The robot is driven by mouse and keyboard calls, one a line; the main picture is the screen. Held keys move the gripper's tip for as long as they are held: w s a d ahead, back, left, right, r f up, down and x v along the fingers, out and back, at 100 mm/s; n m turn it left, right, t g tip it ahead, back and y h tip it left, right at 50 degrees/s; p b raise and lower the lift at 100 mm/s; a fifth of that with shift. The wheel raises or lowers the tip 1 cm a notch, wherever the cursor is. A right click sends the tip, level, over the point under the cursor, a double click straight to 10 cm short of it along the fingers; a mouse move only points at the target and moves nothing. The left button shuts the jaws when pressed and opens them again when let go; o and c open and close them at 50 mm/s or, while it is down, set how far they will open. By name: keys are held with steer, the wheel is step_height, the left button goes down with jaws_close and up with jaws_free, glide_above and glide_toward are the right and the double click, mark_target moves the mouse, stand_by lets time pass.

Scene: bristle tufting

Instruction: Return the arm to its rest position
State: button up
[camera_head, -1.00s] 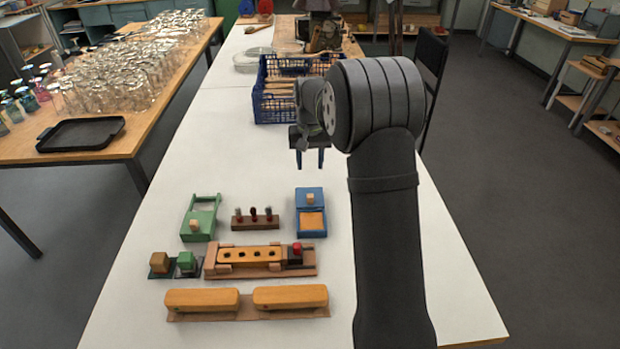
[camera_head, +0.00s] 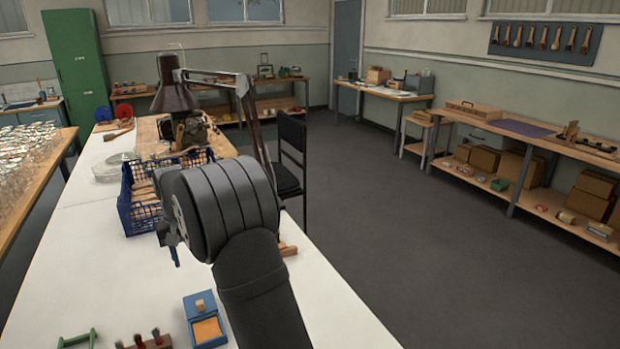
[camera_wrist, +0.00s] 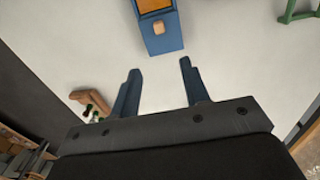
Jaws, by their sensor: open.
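My gripper (camera_wrist: 159,66) is open and empty in the wrist view, with two blue fingers spread apart above the white table (camera_wrist: 225,70). A blue box with an orange pad and a small wooden knob (camera_wrist: 150,38) lies past the fingertips, apart from them. In the head view my arm hangs over the table, and its thick dark joint hides most of the gripper; a blue finger (camera_head: 175,257) shows at its left. The blue box (camera_head: 205,325) stands on the table below and in front.
A blue crate (camera_head: 137,215) with wooden pieces stands left of my arm. A wooden piece (camera_head: 288,249) lies by the right table edge; a wooden piece with dark and green bits (camera_wrist: 93,104) shows left of the fingers. A green frame (camera_wrist: 283,17) is at upper right. A lamp (camera_head: 175,88) stands behind.

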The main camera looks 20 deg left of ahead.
mark_target(199, 302)
step_height(199, 302, down, 16)
steer(key=shift+r, duration=0.1)
stand_by(0.4)
steer(key=shift+r, duration=0.1)
step_height(199, 302, up, 17)
step_height(199, 302, down, 17)
steer(key=shift+s+d+f, duration=0.15)
steer(key=s+d, duration=0.4)
steer(key=s+d+r, duration=0.1)
steer(key=s+d, duration=0.1)
steer(key=shift+s+d+r, duration=0.1)
steer(key=shift+s+d, duration=0.1)
step_height(199, 302, up, 17)
steer(key=shift+w+a+f, duration=0.35)
steer(key=shift+f, duration=0.25)
steer(key=shift+w+a+f, duration=0.3)
steer(key=shift+f, duration=0.25)
steer(key=shift+w+a+f, duration=0.35)
steer(key=shift+f, duration=0.25)
